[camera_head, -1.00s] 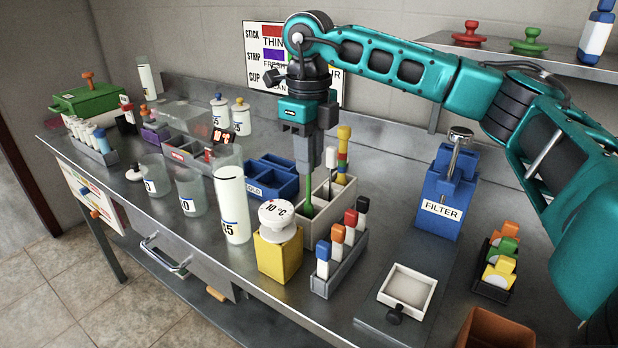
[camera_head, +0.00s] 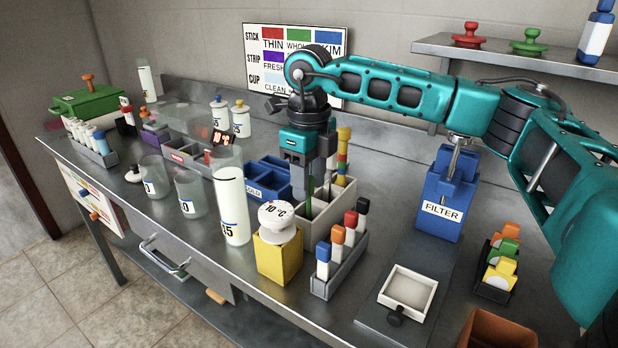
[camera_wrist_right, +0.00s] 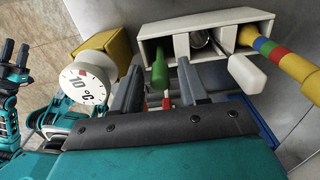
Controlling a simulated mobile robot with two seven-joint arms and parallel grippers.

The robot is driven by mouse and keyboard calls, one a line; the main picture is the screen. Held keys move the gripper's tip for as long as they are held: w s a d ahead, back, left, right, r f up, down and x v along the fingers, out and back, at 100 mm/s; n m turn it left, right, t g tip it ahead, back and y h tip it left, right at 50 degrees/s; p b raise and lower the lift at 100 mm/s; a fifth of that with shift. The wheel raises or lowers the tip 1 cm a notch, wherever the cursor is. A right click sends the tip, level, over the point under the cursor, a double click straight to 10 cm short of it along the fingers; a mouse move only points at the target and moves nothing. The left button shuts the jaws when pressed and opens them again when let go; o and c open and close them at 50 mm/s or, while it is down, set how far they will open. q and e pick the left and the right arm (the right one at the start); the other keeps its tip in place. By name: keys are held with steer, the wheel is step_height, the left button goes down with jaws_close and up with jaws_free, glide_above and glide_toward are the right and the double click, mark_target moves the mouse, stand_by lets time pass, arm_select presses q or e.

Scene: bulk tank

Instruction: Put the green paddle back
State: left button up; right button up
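The green paddle (camera_head: 309,196) stands in the left compartment of the cream rack (camera_head: 330,207). In the right wrist view, its green part (camera_wrist_right: 184,76) shows between my fingers, with more green inside the compartment. My right gripper (camera_head: 311,180) is low over the rack's left end. In the right wrist view its two fingers (camera_wrist_right: 160,90) are spread apart around the paddle, and I see no firm grip. My left gripper (camera_wrist_right: 15,52) shows at the left edge of the right wrist view, its fingers apart and empty.
A white-handled stick (camera_wrist_right: 246,73) and a striped yellow stick (camera_head: 343,150) stand in the rack's other compartments. A yellow block with a white dial (camera_head: 279,250), a grey rack of coloured-cap sticks (camera_head: 343,268) and blue bins (camera_head: 268,182) stand close by.

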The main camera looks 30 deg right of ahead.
steer(key=shift+r, duration=0.1)
step_height(320, 180, up, 12)
steer(key=p, duration=0.1)
stand_by(0.5)
stand_by(0.4)
